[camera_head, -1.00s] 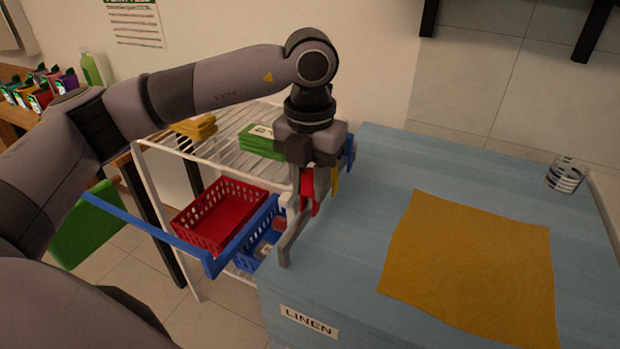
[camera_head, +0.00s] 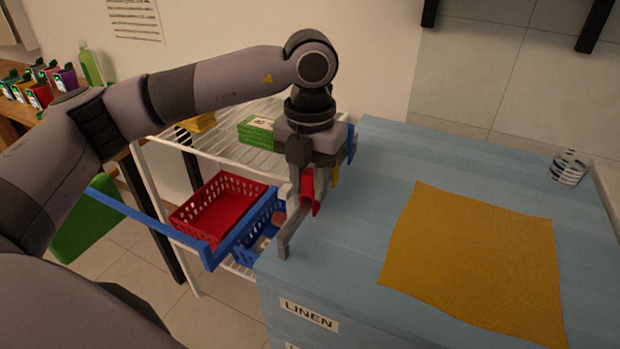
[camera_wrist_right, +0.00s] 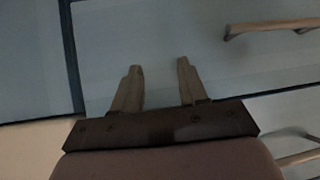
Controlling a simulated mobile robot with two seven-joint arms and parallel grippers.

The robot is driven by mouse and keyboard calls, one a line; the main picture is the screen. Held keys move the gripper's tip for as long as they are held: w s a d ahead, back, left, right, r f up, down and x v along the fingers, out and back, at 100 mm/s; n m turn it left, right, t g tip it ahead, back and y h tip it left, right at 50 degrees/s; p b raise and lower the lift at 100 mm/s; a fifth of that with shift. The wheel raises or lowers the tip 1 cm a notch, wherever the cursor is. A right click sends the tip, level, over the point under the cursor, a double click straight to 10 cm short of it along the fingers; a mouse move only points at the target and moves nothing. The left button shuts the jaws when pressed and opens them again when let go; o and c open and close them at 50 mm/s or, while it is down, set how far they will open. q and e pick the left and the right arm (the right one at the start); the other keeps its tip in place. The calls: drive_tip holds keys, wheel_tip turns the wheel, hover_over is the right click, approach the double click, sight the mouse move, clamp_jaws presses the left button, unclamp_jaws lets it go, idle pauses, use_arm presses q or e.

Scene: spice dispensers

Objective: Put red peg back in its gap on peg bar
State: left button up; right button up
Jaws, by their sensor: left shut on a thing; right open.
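My left gripper (camera_head: 304,190) points down over the left edge of the blue cabinet top. It is shut on the red peg (camera_head: 308,192), of which a narrow red part shows below the gripper body. A yellow piece (camera_head: 335,176) and a blue piece (camera_head: 351,143) show just behind and right of the gripper, mostly hidden by it. The peg bar and its gap cannot be made out clearly behind the gripper. My right gripper (camera_wrist_right: 160,72) is open and empty in the right wrist view, with pale blue-grey panels beyond it.
The blue cabinet (camera_head: 400,160) carries an ochre cloth (camera_head: 475,260) and a striped glass (camera_head: 568,168). Left of it, a white wire rack holds green folded cloths (camera_head: 258,131), a red basket (camera_head: 215,208) and a blue basket (camera_head: 262,238). Handles (camera_wrist_right: 270,27) show in the right wrist view.

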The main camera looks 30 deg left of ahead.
use_arm(q)
drive_tip(key=shift+f, duration=0.3)
use_arm(e)
drive_tip(key=shift+f, duration=0.25)
use_arm(q)
drive_tip(key=o, duration=0.9)
use_arm(e)
drive_tip(key=shift+r, duration=0.1)
use_arm(q)
drive_tip(key=shift+r+p, duration=0.4)
drive_tip(key=shift+r, duration=0.35)
wheel_tip(320, 180, up, 2)
drive_tip(key=shift+p, duration=0.65)
drive_tip(key=shift+r+p, duration=0.45)
drive_tip(key=shift+r, duration=0.2)
drive_tip(key=shift+r+p, duration=1.45)
drive_tip(key=shift+r, duration=0.75)
use_arm(e)
wheel_tip(320, 180, up, 6)
